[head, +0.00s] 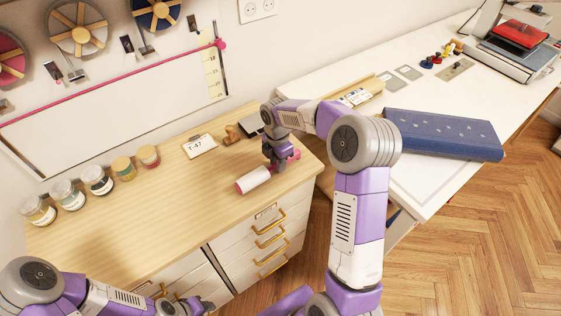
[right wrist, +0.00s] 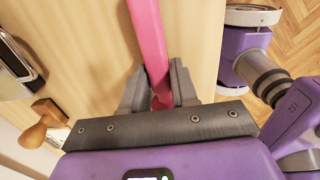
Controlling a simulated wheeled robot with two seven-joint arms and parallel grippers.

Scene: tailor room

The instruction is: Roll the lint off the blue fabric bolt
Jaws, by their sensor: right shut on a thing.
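The lint roller has a white roll (head: 254,180) and a pink handle (right wrist: 149,42). My right gripper (head: 276,166) is shut on the pink handle, which runs between its fingers in the right wrist view (right wrist: 160,92). The roller is at the front right of the wooden counter; I cannot tell whether it touches the top. The blue fabric bolt (head: 445,133) lies on the white table to the right, with several pale lint specks on its upper face. My left gripper (head: 188,304) is low at the bottom edge, partly cut off, and its jaws are unclear.
The wooden counter (head: 180,215) bears a row of jars (head: 97,180), a "1-47" card (head: 199,146) and a wooden stamp (head: 233,134). The white table (head: 430,185) holds a tan board (head: 358,93) behind the bolt and a press (head: 515,48) at the far right.

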